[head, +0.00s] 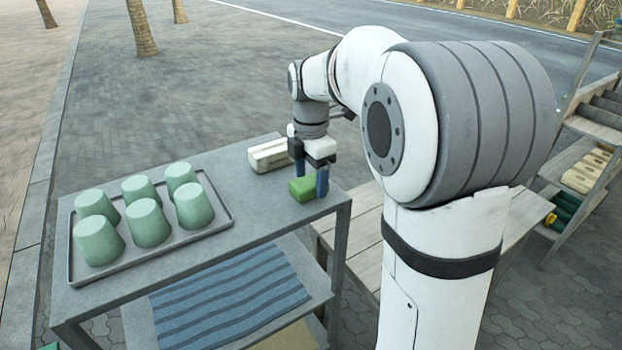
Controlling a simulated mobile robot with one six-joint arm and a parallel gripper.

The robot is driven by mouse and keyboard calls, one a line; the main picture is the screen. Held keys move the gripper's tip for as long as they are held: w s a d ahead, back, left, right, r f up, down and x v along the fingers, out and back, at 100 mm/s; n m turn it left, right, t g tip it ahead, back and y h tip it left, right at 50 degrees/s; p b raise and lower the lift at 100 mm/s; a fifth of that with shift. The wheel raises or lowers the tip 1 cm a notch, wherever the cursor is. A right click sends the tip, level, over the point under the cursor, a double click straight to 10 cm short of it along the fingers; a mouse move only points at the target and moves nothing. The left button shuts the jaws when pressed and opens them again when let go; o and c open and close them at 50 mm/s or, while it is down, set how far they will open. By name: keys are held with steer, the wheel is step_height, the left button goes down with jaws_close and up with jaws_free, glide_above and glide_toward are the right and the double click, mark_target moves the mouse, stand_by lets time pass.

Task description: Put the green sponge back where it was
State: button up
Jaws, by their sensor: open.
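The green sponge (303,189) is a small green block on the grey table top (262,205), near its right end. My gripper (310,183) is right at the sponge, pointing down, with its blue fingers on either side of it. The fingers are open. The far finger and part of the sponge's right side are partly hidden, so I cannot tell whether either finger touches it.
A cream block (268,155) lies behind the sponge. A grey tray (180,241) with several upturned green cups fills the table's left part. A striped blue cloth (230,305) lies on the shelf below. A wooden bench (365,245) stands right of the table.

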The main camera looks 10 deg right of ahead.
mark_target(311, 181)
step_height(311, 181, up, 11)
steer(key=s+f+m+t, duration=0.1)
steer(key=s+f+m, duration=0.6)
steer(key=s+m, duration=0.3)
steer(key=s+f+m+t, duration=0.2)
steer(key=s+f+m, duration=0.5)
steer(key=s+m, duration=0.4)
steer(key=shift+s+f+m+t+b, duration=0.15)
steer(key=shift+s+m+t+b, duration=0.15)
steer(key=shift+s, duration=0.2)
steer(key=shift+f+b, duration=0.35)
steer(key=shift+f, duration=0.05)
